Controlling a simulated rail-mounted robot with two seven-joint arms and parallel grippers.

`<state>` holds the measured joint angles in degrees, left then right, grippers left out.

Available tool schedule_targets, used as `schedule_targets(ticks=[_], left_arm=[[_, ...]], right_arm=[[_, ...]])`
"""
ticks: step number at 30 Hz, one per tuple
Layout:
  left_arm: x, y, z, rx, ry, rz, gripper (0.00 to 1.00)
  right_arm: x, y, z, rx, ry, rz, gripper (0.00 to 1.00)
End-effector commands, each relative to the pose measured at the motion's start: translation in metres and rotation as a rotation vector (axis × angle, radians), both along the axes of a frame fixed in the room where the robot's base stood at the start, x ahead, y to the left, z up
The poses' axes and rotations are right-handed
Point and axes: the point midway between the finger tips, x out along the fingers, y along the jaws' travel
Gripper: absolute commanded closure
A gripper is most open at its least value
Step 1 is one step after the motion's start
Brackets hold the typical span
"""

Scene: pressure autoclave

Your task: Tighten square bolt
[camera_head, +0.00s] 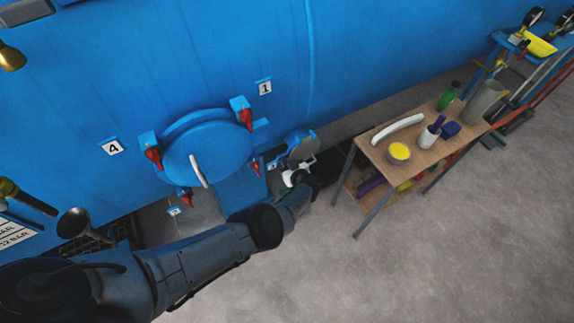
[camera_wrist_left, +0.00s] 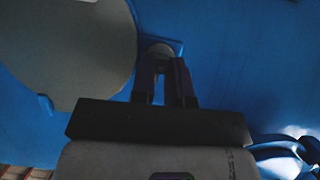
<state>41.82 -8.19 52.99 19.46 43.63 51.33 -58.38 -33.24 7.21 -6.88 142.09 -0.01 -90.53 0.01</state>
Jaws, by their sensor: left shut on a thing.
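My left arm reaches across the head view to a small grey hatch (camera_head: 301,150) low on the blue tank, beside the large round door. My left gripper (camera_head: 302,170) is at the hatch's lower edge and shows small and partly unclear there. In the left wrist view, the dark fingers of the left gripper (camera_wrist_left: 166,70) are shut around a grey bolt-like piece (camera_wrist_left: 158,50) beside a large grey disc (camera_wrist_left: 70,50). The piece's end looks rounded; I cannot tell whether it is square, as the fingers hide its sides. My right gripper is in neither view.
The large blue door (camera_head: 210,150) has several red-handled clamps around it. The grey floor (camera_head: 450,240) in front is clear.

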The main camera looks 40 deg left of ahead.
Motion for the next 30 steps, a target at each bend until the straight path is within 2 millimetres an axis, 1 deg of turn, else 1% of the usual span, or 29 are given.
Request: schedule_targets(ticks=[6,20,21,28,30], left_arm=[[-0.0003,0.0002,-0.0018,0.016,0.044,-0.001,1.0],[-0.0004,0.0005,-0.0016,0.02,0.054,0.0,1.0],[-0.0005,0.0005,-0.0017,0.02,0.054,0.0,0.83],[0.0,0.0004,-0.0009,0.02,0.053,0.0,0.61],[0.0002,0.0003,-0.0008,0.02,0.051,0.0,0.6]], right_arm=[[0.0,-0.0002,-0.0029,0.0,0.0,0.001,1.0],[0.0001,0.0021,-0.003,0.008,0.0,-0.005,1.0],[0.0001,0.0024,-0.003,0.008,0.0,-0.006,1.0],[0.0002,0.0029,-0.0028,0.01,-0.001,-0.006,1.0],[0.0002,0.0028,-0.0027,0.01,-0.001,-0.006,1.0]])
